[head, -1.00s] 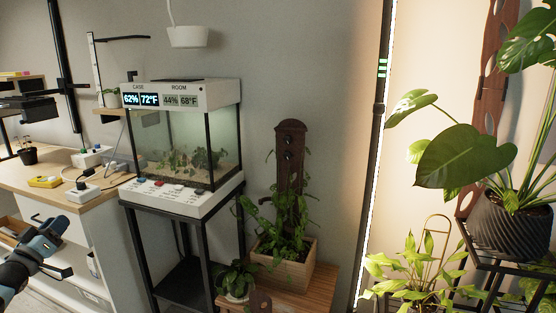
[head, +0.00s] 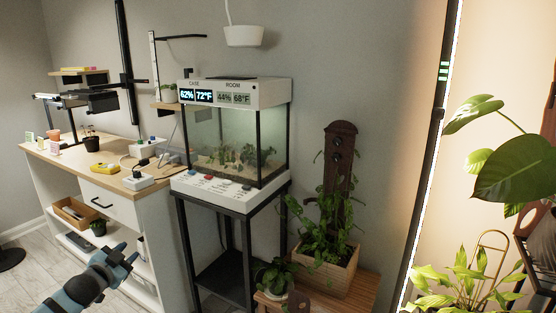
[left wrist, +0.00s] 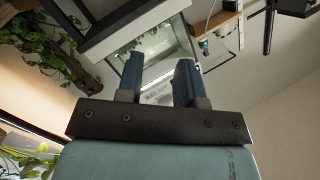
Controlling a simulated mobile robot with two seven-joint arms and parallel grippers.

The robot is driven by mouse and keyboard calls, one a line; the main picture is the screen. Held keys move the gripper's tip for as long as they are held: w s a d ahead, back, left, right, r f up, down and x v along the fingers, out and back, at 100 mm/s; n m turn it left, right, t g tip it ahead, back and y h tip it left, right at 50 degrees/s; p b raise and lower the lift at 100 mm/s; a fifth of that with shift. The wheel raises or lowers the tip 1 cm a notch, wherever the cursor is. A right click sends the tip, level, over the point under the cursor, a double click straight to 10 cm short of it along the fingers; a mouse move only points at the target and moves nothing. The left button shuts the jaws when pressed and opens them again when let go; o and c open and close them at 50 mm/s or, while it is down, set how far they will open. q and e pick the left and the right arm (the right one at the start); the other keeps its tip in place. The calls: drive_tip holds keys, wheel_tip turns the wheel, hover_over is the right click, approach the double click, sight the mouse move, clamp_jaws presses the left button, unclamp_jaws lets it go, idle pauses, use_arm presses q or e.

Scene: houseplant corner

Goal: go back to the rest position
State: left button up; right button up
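My left gripper (head: 128,257) is low in the head view, in front of the white shelf unit and left of the black stand. In the left wrist view its two blue-grey fingers (left wrist: 158,78) stand apart with nothing between them. It touches nothing that I can see. My right gripper is in neither view.
The glass terrarium case (head: 235,143) stands on a black stand (head: 238,212). A wooden planter (head: 326,271) sits on a low table at the right. Bare floor (head: 22,277) shows lower left.

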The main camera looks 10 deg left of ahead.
use_arm(q)
drive_tip(key=s+d+f+h, duration=0.2)
drive_tip(key=s+d, duration=0.3)
drive_tip(key=d, duration=0.4)
drive_tip(key=s+d+f+g+h, duration=0.1)
drive_tip(key=s+d+f+h, duration=0.15)
drive_tip(key=s+d, duration=0.45)
drive_tip(key=s+d+f+h, duration=0.1)
drive_tip(key=s+d+f, duration=0.2)
drive_tip(key=d, duration=0.9)
drive_tip(key=s+d+r+n+h, duration=0.3)
drive_tip(key=s+d+r+n, duration=0.1)
drive_tip(key=s+d+r, duration=0.85)
drive_tip(key=s+a+r+g+y+p, duration=0.4)
drive_tip(key=a+r+p, duration=0.1)
drive_tip(key=p, duration=3)
drive_tip(key=shift+s+a+r+g+y, duration=0.3)
drive_tip(key=shift+a+r+y, duration=0.05)
drive_tip(key=shift+r, duration=0.1)
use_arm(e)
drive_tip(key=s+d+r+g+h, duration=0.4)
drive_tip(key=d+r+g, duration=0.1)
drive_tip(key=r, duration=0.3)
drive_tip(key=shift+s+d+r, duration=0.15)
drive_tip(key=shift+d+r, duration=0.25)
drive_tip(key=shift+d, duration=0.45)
